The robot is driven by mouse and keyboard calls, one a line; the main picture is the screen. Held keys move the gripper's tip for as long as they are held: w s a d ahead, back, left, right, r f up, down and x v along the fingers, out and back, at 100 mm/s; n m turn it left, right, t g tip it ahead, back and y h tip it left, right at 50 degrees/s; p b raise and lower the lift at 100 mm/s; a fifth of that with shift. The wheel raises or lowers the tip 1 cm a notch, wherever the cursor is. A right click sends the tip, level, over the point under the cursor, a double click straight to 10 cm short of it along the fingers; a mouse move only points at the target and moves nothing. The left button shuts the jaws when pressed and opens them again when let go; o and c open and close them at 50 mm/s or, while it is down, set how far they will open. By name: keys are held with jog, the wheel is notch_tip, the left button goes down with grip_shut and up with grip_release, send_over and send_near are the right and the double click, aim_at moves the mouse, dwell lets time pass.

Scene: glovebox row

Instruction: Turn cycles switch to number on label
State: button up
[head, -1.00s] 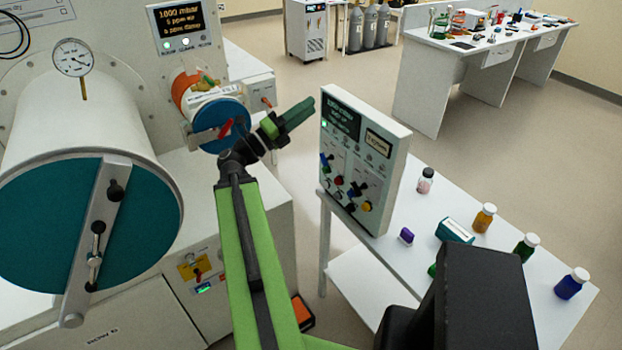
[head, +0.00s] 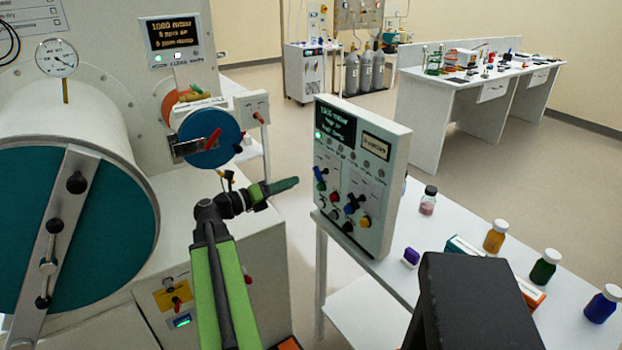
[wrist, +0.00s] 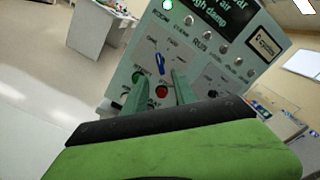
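The upright control panel (head: 362,178) stands at the near left end of a white table, its face toward my gripper. Its cream label (head: 376,145) also shows in the wrist view (wrist: 264,43); its small print is too blurred to read surely. I cannot tell which is the cycles switch. My gripper (head: 290,184) is left of the panel, fingers apart and empty (wrist: 158,88), not visibly touching.
Bottles (head: 495,235) and a purple item (head: 411,257) are on the white table (head: 462,222). The glovebox, with its large teal door (head: 95,235) and small blue port (head: 208,140), is at left. Open floor lies behind the panel.

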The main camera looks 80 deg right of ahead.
aim_at(318, 174)
jog(key=x, duration=0.8)
jog(key=shift+s+d, duration=0.1)
jog(key=shift+c, duration=0.3)
grip_shut()
